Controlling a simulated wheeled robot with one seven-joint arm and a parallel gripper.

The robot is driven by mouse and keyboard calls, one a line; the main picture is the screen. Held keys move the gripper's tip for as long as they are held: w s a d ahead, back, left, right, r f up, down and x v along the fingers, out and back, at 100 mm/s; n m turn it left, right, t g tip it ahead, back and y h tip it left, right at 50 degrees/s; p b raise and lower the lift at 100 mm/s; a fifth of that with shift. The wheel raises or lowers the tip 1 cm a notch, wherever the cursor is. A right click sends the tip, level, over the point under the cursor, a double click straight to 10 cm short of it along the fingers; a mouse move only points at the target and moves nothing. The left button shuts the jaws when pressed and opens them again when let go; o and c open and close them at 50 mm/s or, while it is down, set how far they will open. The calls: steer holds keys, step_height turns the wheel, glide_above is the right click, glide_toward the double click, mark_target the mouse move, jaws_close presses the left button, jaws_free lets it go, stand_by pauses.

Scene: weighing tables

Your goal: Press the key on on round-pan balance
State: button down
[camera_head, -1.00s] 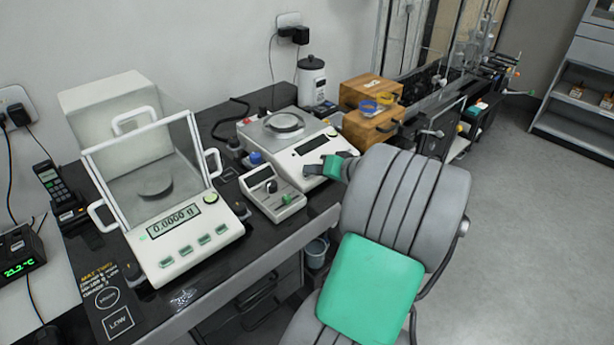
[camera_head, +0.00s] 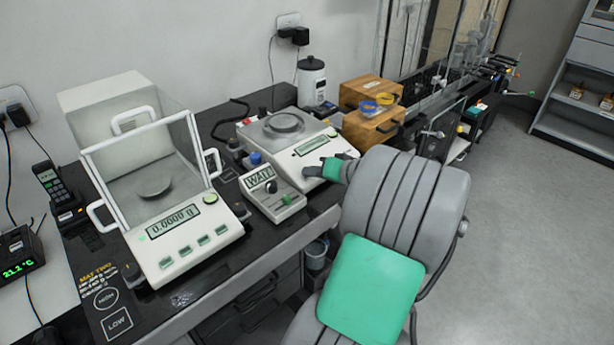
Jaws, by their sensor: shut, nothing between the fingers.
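The balance (camera_head: 262,137) in the middle of the bench is white, with a round grey pan on top and a sloped front panel. Its display (camera_head: 311,145) is lit pale green, its reading too small to make out. My gripper (camera_head: 312,171) is shut and empty, its dark fingertips at the lower part of that panel. The fingers hide the keys there, and I cannot tell whether they touch one. A small box (camera_head: 275,200) with a knob stands before the balance, and its screen shows "WAIT".
A balance with a glass shield (camera_head: 185,248) stands at the left, reading 0.0000 g. Wooden boxes (camera_head: 366,131) and a white canister (camera_head: 311,80) stand behind my arm. A phone (camera_head: 50,182) is at the far left.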

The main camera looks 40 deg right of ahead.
steer(key=shift+r, duration=0.1)
steer(key=shift+s+r+p, duration=0.25)
steer(key=shift+r+p, duration=0.35)
steer(key=shift+r, duration=0.1)
steer(key=r+p, duration=0.2)
steer(key=s+r+p, duration=0.1)
steer(key=r, duration=0.1)
steer(key=shift+s+r+p, duration=0.2)
steer(key=shift+r+p, duration=0.15)
steer(key=shift+p, duration=0.05)
stand_by(0.4)
